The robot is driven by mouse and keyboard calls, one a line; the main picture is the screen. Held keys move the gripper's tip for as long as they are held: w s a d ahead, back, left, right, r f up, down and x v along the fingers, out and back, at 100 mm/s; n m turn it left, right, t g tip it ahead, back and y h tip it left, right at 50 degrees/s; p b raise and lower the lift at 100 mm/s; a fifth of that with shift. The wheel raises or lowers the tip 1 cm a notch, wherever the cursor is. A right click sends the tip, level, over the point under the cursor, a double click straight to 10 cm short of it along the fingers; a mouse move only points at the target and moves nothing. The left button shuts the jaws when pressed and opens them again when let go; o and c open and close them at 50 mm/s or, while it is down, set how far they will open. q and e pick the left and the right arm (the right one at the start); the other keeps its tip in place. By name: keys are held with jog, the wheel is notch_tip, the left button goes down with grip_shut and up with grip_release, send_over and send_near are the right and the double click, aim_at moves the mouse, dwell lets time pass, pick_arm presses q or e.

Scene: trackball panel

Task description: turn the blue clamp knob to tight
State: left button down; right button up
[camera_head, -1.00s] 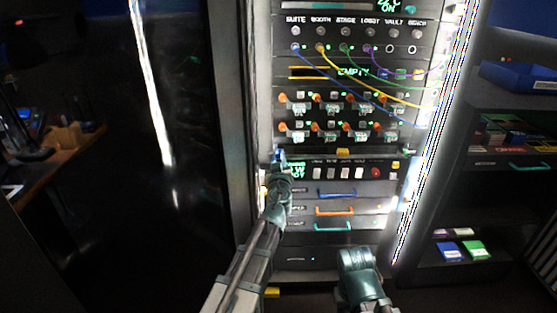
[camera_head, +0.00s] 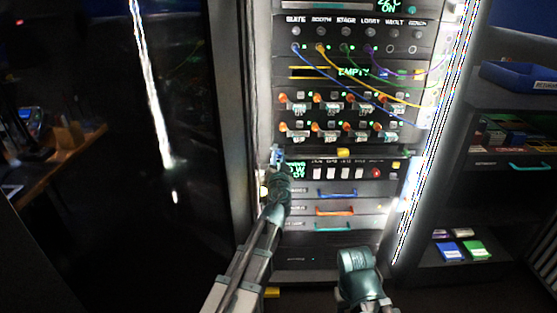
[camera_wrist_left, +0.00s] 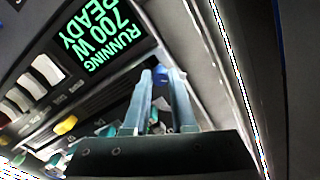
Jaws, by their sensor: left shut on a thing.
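The blue clamp knob (camera_wrist_left: 160,72) shows in the left wrist view between the far ends of my left gripper's fingers. My left gripper (camera_wrist_left: 158,82) is shut on it, and the fingers hide most of the knob. In the head view my left gripper (camera_head: 277,154) is at the left edge of the rack, beside the lit display. The knob's pointer or marks cannot be made out.
A green display (camera_wrist_left: 100,35) reads "RUNNING 700 W READY". A row of white buttons (camera_head: 345,173) and a red one (camera_head: 376,173) sit right of the gripper. Drawers with a blue handle (camera_head: 337,193) and an orange handle (camera_head: 334,211) are below. Patch cables hang above.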

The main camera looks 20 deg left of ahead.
pick_arm(q)
jog(key=m, duration=2.7)
jog(key=shift+s+d+r, duration=0.1)
pick_arm(e)
jog(key=shift+r, duration=0.1)
pick_arm(q)
jog(key=shift+m, duration=0.3)
jog(key=c, duration=0.7)
grip_release()
jog(key=shift+c, duration=0.2)
